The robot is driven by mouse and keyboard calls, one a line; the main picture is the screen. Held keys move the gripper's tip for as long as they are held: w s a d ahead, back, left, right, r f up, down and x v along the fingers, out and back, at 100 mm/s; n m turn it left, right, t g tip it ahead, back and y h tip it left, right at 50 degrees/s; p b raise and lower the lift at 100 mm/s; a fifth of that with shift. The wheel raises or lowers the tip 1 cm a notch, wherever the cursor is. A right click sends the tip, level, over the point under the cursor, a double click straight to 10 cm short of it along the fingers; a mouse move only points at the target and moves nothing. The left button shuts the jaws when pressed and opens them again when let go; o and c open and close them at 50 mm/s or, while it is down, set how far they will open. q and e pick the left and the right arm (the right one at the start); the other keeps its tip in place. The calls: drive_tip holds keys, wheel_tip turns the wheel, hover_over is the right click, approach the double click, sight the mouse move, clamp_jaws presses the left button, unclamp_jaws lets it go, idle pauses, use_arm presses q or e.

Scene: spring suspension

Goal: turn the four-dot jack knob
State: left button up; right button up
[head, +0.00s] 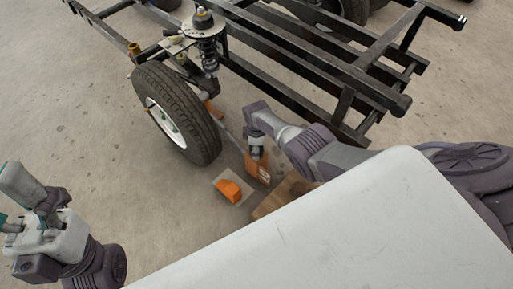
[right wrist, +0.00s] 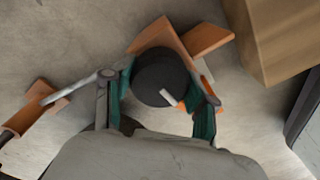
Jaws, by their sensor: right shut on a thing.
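My right gripper (right wrist: 160,98) is shut on a dark round knob (right wrist: 158,76) that carries a pale bar-like mark. Its teal fingers sit on both sides of the knob. Orange jack parts (right wrist: 160,36) show around and behind the knob. In the head view my right gripper (head: 256,146) points down over the orange jack body (head: 257,169), which has a pale mark; no dots can be made out. My left gripper (head: 22,212) is at the far left, away from the jack, and its fingers are too unclear to read.
A wheel (head: 178,112) and black vehicle frame (head: 310,60) stand beyond the jack. An orange block (head: 230,189) lies on a pale plate in front. A brown wooden box (right wrist: 285,38) stands close to the jack. Open floor lies at left.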

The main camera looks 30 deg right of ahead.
idle(0.3)
drive_tip(key=o, duration=1.2)
drive_tip(key=shift+c, duration=0.2)
drive_tip(key=shift+r, duration=0.6)
wheel_tip(320, 180, up, 11)
drive_tip(key=shift+f, duration=0.1)
